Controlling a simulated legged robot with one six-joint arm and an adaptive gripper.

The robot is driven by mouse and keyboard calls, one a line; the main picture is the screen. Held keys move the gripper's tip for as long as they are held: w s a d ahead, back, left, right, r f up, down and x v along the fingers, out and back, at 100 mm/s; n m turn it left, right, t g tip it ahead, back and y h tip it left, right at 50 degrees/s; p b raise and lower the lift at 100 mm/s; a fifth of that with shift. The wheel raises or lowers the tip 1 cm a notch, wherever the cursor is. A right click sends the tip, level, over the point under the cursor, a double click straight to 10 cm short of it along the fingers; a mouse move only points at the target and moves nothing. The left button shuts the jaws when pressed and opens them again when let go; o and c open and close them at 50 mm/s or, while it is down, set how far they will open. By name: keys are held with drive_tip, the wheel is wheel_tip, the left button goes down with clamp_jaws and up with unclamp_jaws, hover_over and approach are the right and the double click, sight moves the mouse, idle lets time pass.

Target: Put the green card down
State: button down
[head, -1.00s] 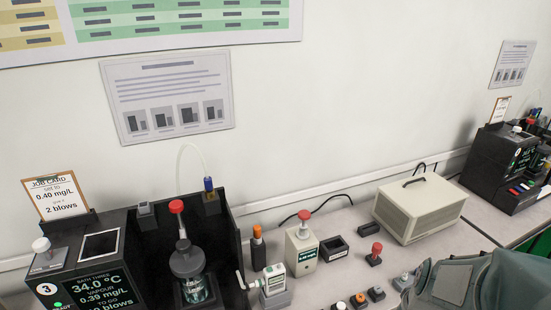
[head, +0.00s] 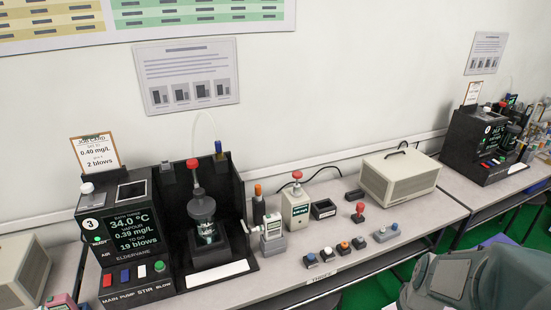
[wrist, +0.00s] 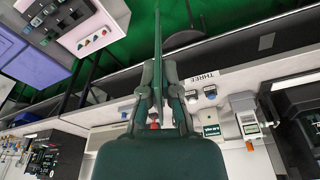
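In the wrist view my gripper (wrist: 158,72) has its two fingers close together on a thin green card (wrist: 157,35). The card shows nearly edge-on and sticks out beyond the fingertips, over the bench's front edge and the green floor in that picture. Its faces cannot be read. In the head view my arm fills the lower right corner, and neither the fingertips nor the card can be made out there.
Station 3 (head: 125,235) stands at the left of the bench, with a white strip (head: 217,272) at its front. Several small button blocks (head: 343,248) and a beige box (head: 400,175) stand to its right. Bare bench (head: 430,222) shows near the right end.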

drive_tip(key=w+a+f, duration=0.5)
drive_tip(key=w+a, duration=0.1)
drive_tip(key=w, duration=0.5)
drive_tip(key=w+a+f, duration=0.6)
drive_tip(key=w, duration=0.4)
drive_tip(key=shift+w+a+n, duration=0.25)
drive_tip(key=shift+w+n, duration=0.05)
drive_tip(key=shift+w, duration=0.1)
